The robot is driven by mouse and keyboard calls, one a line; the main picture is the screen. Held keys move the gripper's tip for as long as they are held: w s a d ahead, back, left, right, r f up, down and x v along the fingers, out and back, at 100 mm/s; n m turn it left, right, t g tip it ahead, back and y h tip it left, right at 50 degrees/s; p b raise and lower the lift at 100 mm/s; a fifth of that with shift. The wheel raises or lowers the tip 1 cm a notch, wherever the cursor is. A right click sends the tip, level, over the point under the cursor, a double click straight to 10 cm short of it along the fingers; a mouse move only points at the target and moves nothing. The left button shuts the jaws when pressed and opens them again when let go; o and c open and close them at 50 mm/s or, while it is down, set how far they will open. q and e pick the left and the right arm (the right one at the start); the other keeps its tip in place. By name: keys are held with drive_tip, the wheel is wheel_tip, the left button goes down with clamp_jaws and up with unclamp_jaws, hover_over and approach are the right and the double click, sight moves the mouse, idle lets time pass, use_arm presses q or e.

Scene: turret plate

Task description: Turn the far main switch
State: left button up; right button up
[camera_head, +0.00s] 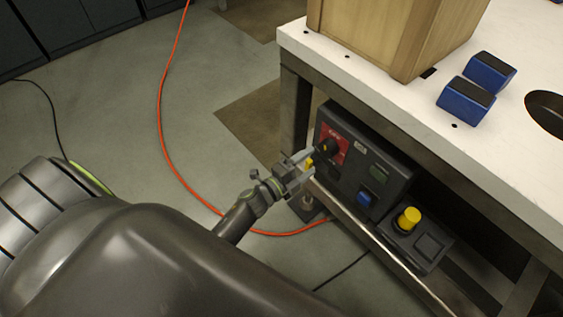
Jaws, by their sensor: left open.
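The main switch (327,147) is a dark rotary knob on a red plate at the upper left of a dark control panel (391,172). The panel is mounted under the edge of a white-topped table. My left gripper (307,163) is open, with its fingertips close to the knob at its lower left. I cannot tell whether a finger touches the knob. A yellow part shows by the fingertips. My right gripper is not in view.
The panel also carries a blue button (364,199), and a yellow knob (409,217) stands on a box beside it. A wooden box (385,35) and blue blocks (466,101) sit on the white table (390,108). An orange cable (161,110) crosses the open floor.

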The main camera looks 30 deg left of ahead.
use_arm(q)
drive_tip(key=v, duration=1)
drive_tip(key=shift+s, duration=0.15)
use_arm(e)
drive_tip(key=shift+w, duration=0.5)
use_arm(q)
drive_tip(key=shift+a, duration=0.1)
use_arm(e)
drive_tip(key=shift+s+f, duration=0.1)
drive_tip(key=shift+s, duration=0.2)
